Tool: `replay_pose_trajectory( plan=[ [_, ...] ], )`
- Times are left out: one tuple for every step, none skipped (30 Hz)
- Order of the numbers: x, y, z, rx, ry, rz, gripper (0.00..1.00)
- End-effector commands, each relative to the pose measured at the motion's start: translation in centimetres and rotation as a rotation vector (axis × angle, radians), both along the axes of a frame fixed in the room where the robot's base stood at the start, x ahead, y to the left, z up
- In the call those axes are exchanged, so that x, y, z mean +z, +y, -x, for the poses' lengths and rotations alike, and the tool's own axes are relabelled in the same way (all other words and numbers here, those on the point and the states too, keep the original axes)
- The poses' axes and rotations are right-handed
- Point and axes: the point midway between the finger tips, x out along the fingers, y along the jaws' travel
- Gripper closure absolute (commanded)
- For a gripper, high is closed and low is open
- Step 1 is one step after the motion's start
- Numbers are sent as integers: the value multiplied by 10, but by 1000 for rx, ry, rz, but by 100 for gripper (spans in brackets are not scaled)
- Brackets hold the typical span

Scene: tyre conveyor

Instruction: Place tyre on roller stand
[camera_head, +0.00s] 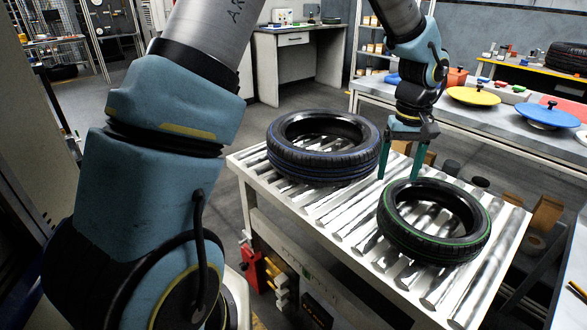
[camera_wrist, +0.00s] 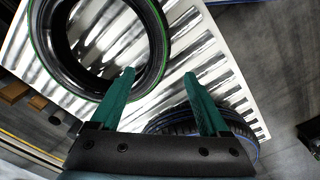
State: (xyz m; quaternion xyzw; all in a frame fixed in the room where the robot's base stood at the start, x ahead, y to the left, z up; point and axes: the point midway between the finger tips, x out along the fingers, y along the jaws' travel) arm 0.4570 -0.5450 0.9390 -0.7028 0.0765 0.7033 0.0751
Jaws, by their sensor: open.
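Two black tyres lie flat on a roller stand (camera_head: 338,218) with metal rollers. The blue-lined tyre (camera_head: 322,160) is at the stand's far left end. The smaller green-lined tyre (camera_head: 412,246) is nearer the right end. My gripper (camera_head: 399,180) points down between the two tyres, its teal fingers apart with nothing between them. In the wrist view, the open fingers (camera_wrist: 159,72) reach to the rim of the green-lined tyre (camera_wrist: 163,45), and the blue-lined tyre (camera_wrist: 168,125) shows partly behind them. Whether a finger touches either tyre I cannot tell.
A long bench (camera_head: 385,91) behind carries a yellow lid (camera_head: 473,96) and a blue lid (camera_head: 548,114). A grey desk (camera_head: 297,50) stands at the back. Brown blocks (camera_head: 546,213) are beside the stand's right side.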

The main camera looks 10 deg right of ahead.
Motion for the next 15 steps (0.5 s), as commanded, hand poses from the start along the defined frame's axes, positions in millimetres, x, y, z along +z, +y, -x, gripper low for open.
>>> replay_pose_trajectory(
  plan=[
    [1,4,-2,2,-1,-1,21],
    [1,9,-5,2,-3,-1,21],
    [3,20,-10,6,-7,-3,21],
    [4,32,-16,7,-10,-3,21],
    [6,47,-23,9,-16,-2,21],
    [9,72,-33,14,-22,-2,21],
    [12,95,-40,18,-28,-3,21],
    [14,119,-46,23,-34,-2,21],
    [17,154,-51,31,-44,-1,21],
    [19,180,-54,39,-51,1,21],
    [22,206,-55,48,-58,4,21],
    [24,239,-53,59,-70,6,21],
    [26,262,-50,68,-78,9,21],
    [27,283,-45,77,-86,12,21],
    [28,309,-39,87,-98,14,21]
  ],
)
